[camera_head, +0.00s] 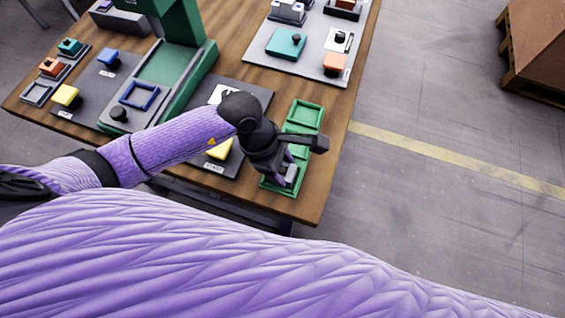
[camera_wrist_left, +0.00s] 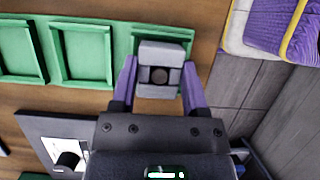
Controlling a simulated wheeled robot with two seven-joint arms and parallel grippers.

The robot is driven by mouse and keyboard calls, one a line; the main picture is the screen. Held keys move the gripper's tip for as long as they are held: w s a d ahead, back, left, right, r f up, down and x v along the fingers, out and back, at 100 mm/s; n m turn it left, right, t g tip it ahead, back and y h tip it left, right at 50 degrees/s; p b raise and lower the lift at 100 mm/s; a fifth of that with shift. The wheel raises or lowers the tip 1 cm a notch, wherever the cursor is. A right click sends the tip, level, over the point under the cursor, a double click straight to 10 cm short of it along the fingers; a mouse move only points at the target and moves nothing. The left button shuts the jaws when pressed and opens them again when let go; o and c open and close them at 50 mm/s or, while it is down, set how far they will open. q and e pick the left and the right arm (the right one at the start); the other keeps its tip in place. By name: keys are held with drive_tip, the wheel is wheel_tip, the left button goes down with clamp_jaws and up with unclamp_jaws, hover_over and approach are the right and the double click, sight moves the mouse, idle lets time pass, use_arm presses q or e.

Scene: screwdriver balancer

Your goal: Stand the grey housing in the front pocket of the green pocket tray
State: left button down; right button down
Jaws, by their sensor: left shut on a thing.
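The green pocket tray (camera_head: 305,113) lies near the table's right front corner, with its pockets in a row; it also shows in the left wrist view (camera_wrist_left: 82,55). My left gripper (camera_head: 289,172) is over the front pocket of the tray. In the left wrist view its purple fingers (camera_wrist_left: 159,82) are shut on the grey housing (camera_wrist_left: 160,52), one on each side. The housing, a block with a round dark hole, covers much of the front pocket. I cannot tell whether it touches the pocket floor. My right gripper is not in view.
A dark board (camera_head: 258,95) with a yellow part (camera_head: 219,149) lies left of the tray. A green stand (camera_head: 190,90) with a blue frame (camera_head: 139,95) is further left. A light board (camera_head: 310,60) with a teal block (camera_head: 286,43) is behind. The table's right edge is close to the tray.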

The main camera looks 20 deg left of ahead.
use_arm(q)
drive_tip(key=shift+f, duration=0.2)
unclamp_jaws()
drive_tip(key=p+v, duration=0.2)
drive_tip(key=v, duration=0.8)
idle(0.5)
